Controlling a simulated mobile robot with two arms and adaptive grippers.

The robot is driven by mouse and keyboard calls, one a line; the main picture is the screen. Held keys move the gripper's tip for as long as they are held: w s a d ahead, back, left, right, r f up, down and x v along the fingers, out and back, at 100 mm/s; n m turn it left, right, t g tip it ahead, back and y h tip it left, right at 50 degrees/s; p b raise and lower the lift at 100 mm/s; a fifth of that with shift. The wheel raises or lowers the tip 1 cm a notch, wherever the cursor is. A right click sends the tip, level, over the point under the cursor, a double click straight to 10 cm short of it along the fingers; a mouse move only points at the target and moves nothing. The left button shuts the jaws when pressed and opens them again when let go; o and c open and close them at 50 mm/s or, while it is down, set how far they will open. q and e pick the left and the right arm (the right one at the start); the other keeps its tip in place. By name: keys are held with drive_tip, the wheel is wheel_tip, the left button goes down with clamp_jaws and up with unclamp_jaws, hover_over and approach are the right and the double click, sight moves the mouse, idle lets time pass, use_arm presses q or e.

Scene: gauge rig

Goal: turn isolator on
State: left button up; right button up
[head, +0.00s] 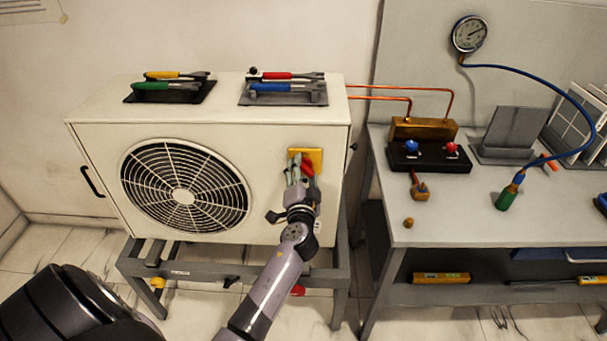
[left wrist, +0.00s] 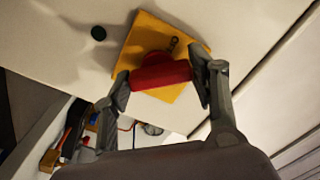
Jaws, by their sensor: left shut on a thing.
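The isolator is a red handle on a yellow square plate (head: 313,155) on the front of the white outdoor unit, right of the fan grille. My left gripper (head: 300,172) is at the plate and covers part of it in the head view. In the left wrist view the red isolator handle (left wrist: 161,75) lies between the two fingertips of my left gripper (left wrist: 163,82), which are shut on its ends. The yellow plate (left wrist: 142,42) shows behind the handle, tilted in that view. My right gripper is not in view.
The white unit (head: 95,160) stands on a grey frame with tools in trays on top. A workbench (head: 450,218) at the right carries a brass manifold (head: 424,130), a blue hose and a green-handled tool. A gauge (head: 469,34) hangs above. Floor shows in front.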

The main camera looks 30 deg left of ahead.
use_arm(q)
drive_tip(key=m, duration=0.4)
drive_tip(key=shift+d+r+m, duration=0.1)
drive_tip(key=shift+r+m, duration=0.05)
drive_tip(key=shift+m, duration=0.15)
drive_tip(key=shift+w+m+p, duration=0.1)
drive_tip(key=shift+m+p, duration=0.25)
drive_tip(key=shift+m, duration=1.65)
drive_tip(key=o, duration=1.2)
drive_tip(key=shift+c, duration=0.2)
drive_tip(key=v, duration=1.2)
